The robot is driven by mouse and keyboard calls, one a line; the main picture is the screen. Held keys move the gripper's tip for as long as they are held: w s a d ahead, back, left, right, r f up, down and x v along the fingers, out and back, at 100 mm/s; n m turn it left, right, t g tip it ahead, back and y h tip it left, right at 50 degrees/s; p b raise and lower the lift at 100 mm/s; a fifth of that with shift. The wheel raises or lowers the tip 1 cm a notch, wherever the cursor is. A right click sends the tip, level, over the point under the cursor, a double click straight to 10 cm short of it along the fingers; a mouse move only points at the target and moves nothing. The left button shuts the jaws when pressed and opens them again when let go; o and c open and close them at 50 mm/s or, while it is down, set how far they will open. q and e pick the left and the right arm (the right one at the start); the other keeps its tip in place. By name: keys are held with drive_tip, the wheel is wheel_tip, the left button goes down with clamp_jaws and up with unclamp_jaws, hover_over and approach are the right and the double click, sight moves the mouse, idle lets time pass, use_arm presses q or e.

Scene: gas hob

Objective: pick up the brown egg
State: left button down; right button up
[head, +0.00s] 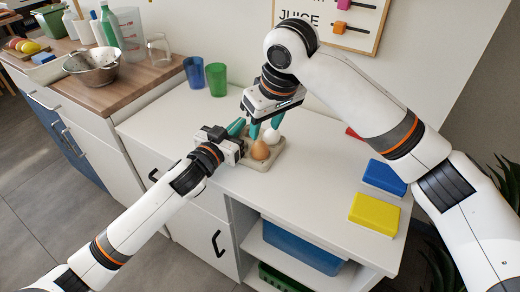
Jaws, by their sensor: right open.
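The brown egg (260,150) sits upright at the near side of a small beige egg holder (271,161) on the white counter. A white egg (272,136) is just behind it. My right gripper (266,126) points down over the holder from above, its teal fingers apart, close behind the brown egg and near the white egg. I cannot tell whether a finger touches either egg. My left gripper (238,128) is low at the left of the holder, with teal fingertips beside the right gripper's left finger. Its jaw opening is unclear from this angle.
A blue cup (194,73) and a green cup (216,79) stand behind on the left. A blue block (384,178) and a yellow block (374,214) lie on the right. A red item (353,133) is partly hidden by my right arm. The counter front is clear.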

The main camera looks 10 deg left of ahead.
sight(262, 143)
drive_tip(key=x, duration=0.7)
drive_tip(key=shift+d+f, duration=0.1)
drive_tip(key=shift+f, duration=0.35)
drive_tip(key=shift+c, duration=1.4)
drive_tip(key=shift+r, duration=0.15)
wheel_tip(262, 143, up, 10)
drive_tip(key=shift+f, duration=0.1)
